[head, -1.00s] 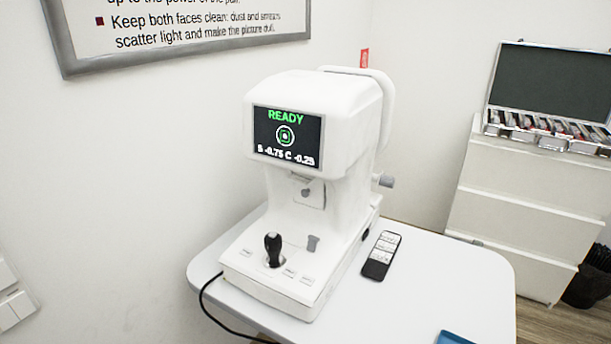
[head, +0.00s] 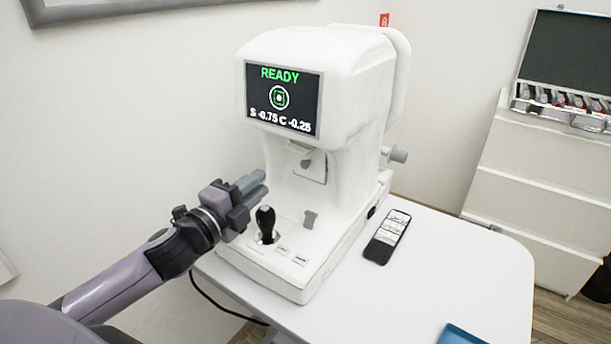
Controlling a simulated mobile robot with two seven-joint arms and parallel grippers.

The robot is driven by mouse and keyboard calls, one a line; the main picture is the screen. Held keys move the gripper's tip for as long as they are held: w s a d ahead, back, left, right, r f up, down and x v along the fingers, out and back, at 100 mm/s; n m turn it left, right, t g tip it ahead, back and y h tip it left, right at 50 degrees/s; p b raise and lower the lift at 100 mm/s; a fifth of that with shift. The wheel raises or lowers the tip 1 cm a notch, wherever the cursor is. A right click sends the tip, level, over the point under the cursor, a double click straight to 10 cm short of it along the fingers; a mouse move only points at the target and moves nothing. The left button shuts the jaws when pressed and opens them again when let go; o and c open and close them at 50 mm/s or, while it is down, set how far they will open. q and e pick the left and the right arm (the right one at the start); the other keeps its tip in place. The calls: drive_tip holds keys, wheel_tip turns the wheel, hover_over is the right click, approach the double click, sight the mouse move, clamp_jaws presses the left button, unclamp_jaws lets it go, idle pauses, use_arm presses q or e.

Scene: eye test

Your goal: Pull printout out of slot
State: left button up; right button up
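The white eye-test machine (head: 315,75) stands on the table with its screen lit, showing READY. Below the screen is a dark slot (head: 299,148) above a small panel (head: 308,166) with a grey knob. I cannot make out a separate paper printout there. My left gripper (head: 266,182) is at the machine's left side, below the slot's height and left of it. Its two grey fingers point toward the machine and look close together; any gap between them is unclear. I see nothing held in them. My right gripper is not in view.
A black joystick (head: 265,222) rises from the machine's base near my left gripper. A remote (head: 387,237) lies on the white table (head: 440,270). A blue tray (head: 462,335) is at the front edge. White drawers (head: 535,190) bear an open lens case (head: 565,105).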

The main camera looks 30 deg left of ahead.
use_arm(q)
drive_tip(key=shift+w+d+r+m, duration=0.15)
drive_tip(key=shift+w+r+m, duration=0.15)
drive_tip(key=shift+w, duration=0.2)
drive_tip(key=shift+w+d+r+m, duration=0.2)
drive_tip(key=shift+w+r, duration=0.1)
drive_tip(key=shift+w, duration=0.15)
drive_tip(key=shift+w+r, duration=0.1)
drive_tip(key=shift+w, duration=0.1)
drive_tip(key=w, duration=0.9)
drive_tip(key=shift+d+r+p, duration=0.25)
drive_tip(key=shift+d+p, duration=0.1)
drive_tip(key=shift+p, duration=0.1)
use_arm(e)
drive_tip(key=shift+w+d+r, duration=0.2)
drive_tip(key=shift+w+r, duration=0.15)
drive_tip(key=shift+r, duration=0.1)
use_arm(q)
drive_tip(key=shift+w, duration=0.1)
clamp_jaws()
drive_tip(key=s, duration=0.7)
drive_tip(key=shift+s+a+p, duration=0.25)
drive_tip(key=shift+a+p, duration=0.1)
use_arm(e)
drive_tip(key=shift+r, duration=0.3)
